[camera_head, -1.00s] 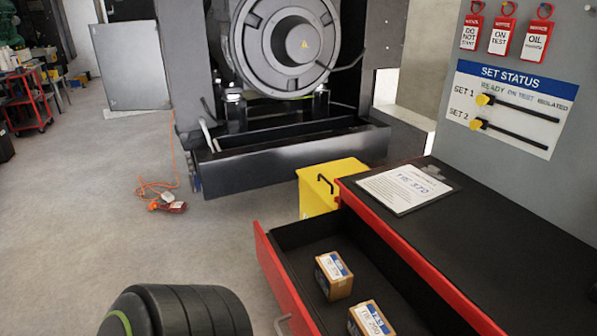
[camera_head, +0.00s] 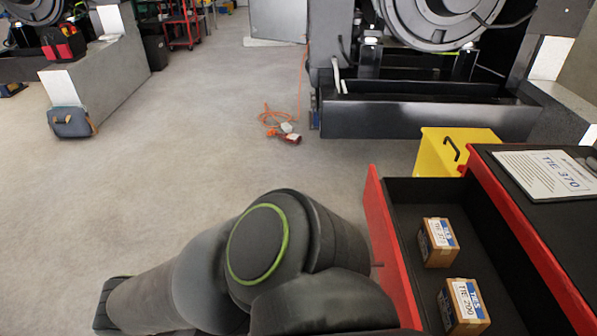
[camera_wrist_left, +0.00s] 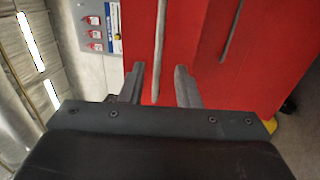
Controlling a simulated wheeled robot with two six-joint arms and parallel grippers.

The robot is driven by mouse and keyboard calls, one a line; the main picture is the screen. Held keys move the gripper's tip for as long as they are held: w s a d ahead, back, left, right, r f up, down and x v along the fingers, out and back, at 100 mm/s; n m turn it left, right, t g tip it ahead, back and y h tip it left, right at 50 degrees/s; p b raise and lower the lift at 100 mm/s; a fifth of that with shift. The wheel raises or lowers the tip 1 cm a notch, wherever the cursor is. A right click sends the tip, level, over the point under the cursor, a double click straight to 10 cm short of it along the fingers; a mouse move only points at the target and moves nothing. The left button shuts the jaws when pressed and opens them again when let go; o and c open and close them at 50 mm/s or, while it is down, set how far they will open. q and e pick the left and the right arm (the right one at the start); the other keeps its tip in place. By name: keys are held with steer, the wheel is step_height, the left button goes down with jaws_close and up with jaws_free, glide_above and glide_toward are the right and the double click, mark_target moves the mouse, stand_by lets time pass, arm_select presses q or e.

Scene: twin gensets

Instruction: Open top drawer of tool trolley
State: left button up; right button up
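The tool trolley (camera_head: 525,235) stands at the right of the head view, with a red edge and black top. Its top drawer (camera_head: 385,235) is pulled out, with a red front and dark inside. Two cardboard boxes, a far one (camera_head: 439,241) and a near one (camera_head: 464,305), are in it. In the left wrist view, my left gripper (camera_wrist_left: 160,68) is open at a red front. A thin handle bar (camera_wrist_left: 160,35) runs between its fingers, with a visible gap on each side. My arm hides this gripper in the head view. My right gripper is not in view.
A yellow bin (camera_head: 455,150) stands beside the trolley's far end. A clipboard (camera_head: 550,174) lies on the trolley top. An orange cable (camera_head: 272,117) lies on the floor near the black genset base (camera_head: 420,118). The floor at left is mostly clear. Another bar (camera_wrist_left: 232,30) shows in the wrist view.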

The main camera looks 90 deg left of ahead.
arm_select(q)
steer(key=v, duration=0.5)
steer(key=shift+b, duration=0.4)
steer(key=shift+w, duration=0.1)
